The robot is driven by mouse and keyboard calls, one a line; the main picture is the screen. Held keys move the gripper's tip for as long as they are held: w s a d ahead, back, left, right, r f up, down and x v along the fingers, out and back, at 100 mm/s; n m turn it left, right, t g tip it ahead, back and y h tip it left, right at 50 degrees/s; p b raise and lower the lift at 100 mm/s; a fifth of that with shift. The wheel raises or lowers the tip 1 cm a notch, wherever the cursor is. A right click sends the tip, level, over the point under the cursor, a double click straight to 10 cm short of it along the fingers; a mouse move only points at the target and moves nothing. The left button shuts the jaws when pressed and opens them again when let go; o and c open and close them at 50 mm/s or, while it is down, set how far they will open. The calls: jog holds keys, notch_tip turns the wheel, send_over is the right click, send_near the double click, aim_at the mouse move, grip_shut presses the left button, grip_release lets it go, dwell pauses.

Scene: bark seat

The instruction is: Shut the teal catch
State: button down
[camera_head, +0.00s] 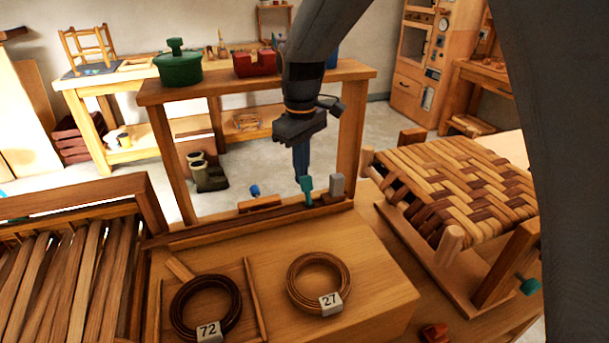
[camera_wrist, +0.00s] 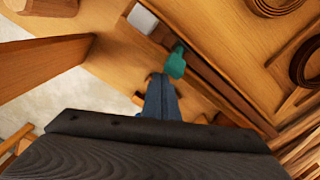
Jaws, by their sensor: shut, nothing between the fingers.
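The teal catch (camera_head: 307,189) stands upright on the dark rail (camera_head: 270,218) at the back edge of the bench in the head view. In the wrist view the teal catch (camera_wrist: 176,63) is just beyond my fingertips. My gripper (camera_head: 301,172) points down with its blue-grey fingers shut and empty, right beside the catch. In the wrist view my gripper (camera_wrist: 160,82) is close to the catch; I cannot tell whether they touch. A grey block (camera_head: 337,185) sits just right of the catch.
Coils tagged 72 (camera_head: 206,308) and 27 (camera_head: 319,283) lie on the bench. A woven seat (camera_head: 460,190) stands at the right. A wooden frame with a shelf (camera_head: 255,84) rises behind my gripper, carrying a green pot (camera_head: 178,68). Slats (camera_head: 65,285) fill a rack at left.

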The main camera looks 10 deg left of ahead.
aim_at(307, 182)
jog(key=shift+s+d+p, duration=0.25)
jog(key=shift+s+d, duration=0.05)
jog(key=shift+s, duration=0.3)
jog(key=shift+s+d+p, duration=0.3)
jog(key=shift+s, duration=0.35)
jog(key=shift+s+d+p, duration=0.25)
jog(key=shift+s+d, duration=0.05)
jog(key=shift+s, duration=0.3)
jog(key=shift+r, duration=0.15)
jog(key=r+p, duration=0.2)
jog(key=w+r+p, duration=0.1)
jog(key=r+p, duration=0.1)
jog(key=r, duration=0.1)
jog(key=r+p, duration=0.2)
jog(key=shift+w+a+r, duration=0.2)
jog(key=shift+a+r, duration=0.1)
jog(key=shift+r, duration=0.1)
jog(key=shift+s, duration=0.1)
